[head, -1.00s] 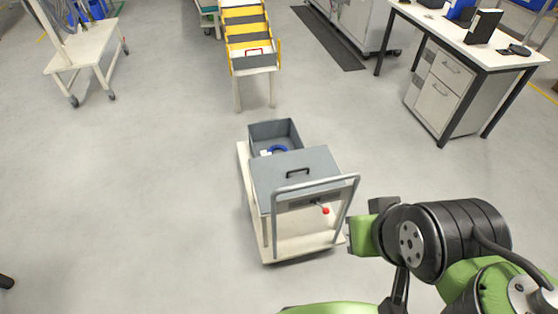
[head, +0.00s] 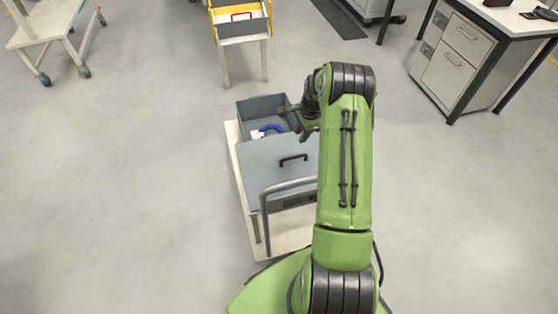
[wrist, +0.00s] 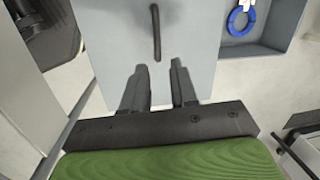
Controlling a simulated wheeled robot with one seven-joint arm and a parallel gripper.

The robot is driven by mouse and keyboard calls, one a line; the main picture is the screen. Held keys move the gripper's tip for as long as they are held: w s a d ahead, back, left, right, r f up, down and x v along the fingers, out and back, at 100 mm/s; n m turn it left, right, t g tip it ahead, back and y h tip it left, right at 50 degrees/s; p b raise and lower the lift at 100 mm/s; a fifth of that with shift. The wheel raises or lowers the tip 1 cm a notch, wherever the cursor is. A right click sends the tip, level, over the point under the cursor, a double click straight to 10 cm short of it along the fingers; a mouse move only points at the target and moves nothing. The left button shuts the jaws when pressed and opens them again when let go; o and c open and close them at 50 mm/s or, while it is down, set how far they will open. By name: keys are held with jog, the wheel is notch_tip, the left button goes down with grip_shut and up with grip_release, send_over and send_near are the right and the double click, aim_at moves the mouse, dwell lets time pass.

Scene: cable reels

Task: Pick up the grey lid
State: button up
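The grey lid (head: 262,172) is a flat panel with a black bar handle (head: 293,158), lying on the cart behind the push bar. In the wrist view the lid (wrist: 200,50) shows beyond my fingers, with its handle (wrist: 156,35) standing ahead of them. My gripper (wrist: 157,72) is open and empty, its two fingers apart and pointing towards the handle. The handle's near end lines up roughly with the gap between the fingers and is not between them. In the head view my arm covers the lid's right side.
A grey open bin (head: 252,108) on the cart (head: 232,140) holds a blue ring (wrist: 240,20) with a white part. The cart's grey push bar (head: 285,184) rises on the near side. Floor to the left is clear. A desk with drawers (head: 465,60) stands at right.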

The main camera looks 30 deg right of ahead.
aim_at(294, 157)
jog(key=f+b, duration=0.1)
jog(key=f, duration=0.2)
jog(key=f+b, duration=0.1)
jog(key=f, duration=0.2)
jog(key=w+a+f+b, duration=0.1)
jog(key=f, duration=0.3)
jog(key=shift+w, duration=0.1)
jog(key=f, duration=0.1)
jog(key=f+b, duration=0.1)
jog(key=f, duration=0.1)
jog(key=f+b, duration=0.1)
jog(key=f, duration=0.1)
jog(key=shift+w+a+f, duration=0.15)
jog(key=shift+w, duration=0.1)
grip_shut()
